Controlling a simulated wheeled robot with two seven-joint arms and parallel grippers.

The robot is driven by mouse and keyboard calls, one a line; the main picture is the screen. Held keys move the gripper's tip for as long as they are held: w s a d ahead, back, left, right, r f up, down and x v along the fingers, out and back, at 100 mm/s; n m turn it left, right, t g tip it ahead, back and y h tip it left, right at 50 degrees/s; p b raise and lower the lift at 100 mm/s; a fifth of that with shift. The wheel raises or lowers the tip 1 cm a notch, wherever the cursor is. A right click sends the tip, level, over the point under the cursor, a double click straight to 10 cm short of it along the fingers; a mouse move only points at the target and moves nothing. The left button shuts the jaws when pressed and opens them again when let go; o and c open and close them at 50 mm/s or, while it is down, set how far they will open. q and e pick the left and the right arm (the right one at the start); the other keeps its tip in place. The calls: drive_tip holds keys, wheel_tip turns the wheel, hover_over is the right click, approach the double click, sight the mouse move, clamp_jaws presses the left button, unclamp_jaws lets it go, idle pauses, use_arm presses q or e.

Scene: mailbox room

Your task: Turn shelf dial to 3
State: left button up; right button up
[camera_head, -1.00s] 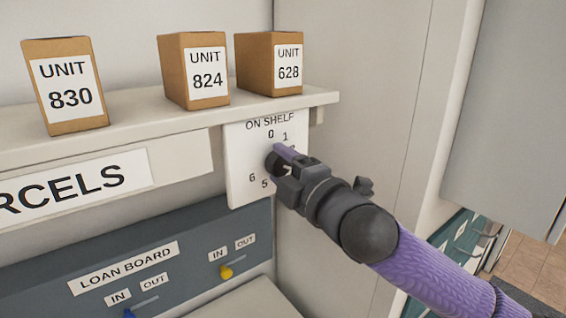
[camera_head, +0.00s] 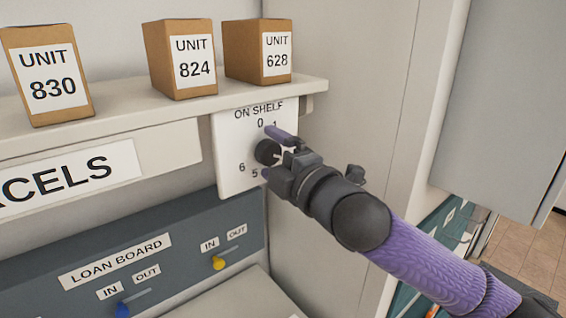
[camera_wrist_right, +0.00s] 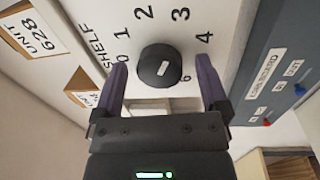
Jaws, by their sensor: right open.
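The shelf dial (camera_head: 266,152) is a round dark knob on the white ON SHELF plate (camera_head: 228,150) under the shelf. In the right wrist view the knob (camera_wrist_right: 152,58) has a short white mark on its face, with numbers around it; I cannot tell which number the mark points at. My right gripper (camera_head: 273,153) is open in front of the plate. In the wrist view its purple fingers (camera_wrist_right: 162,65) stand on either side of the knob with gaps, apart from it. The gripper hides some numbers in the head view. My left gripper is not in view.
Boxes marked 830 (camera_head: 52,85), 824 (camera_head: 193,70) and 628 (camera_head: 276,55) stand on the shelf (camera_head: 120,122) above. The loan board (camera_head: 180,235), with blue and yellow sliders, is below. A bare wall panel (camera_head: 345,90) lies to the right.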

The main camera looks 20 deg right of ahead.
drive_tip(key=r+p+v, duration=0.1)
drive_tip(key=v, duration=0.8)
drive_tip(key=shift+s+f, duration=0.3)
drive_tip(key=shift+f, duration=0.15)
drive_tip(key=shift+w+d, duration=0.1)
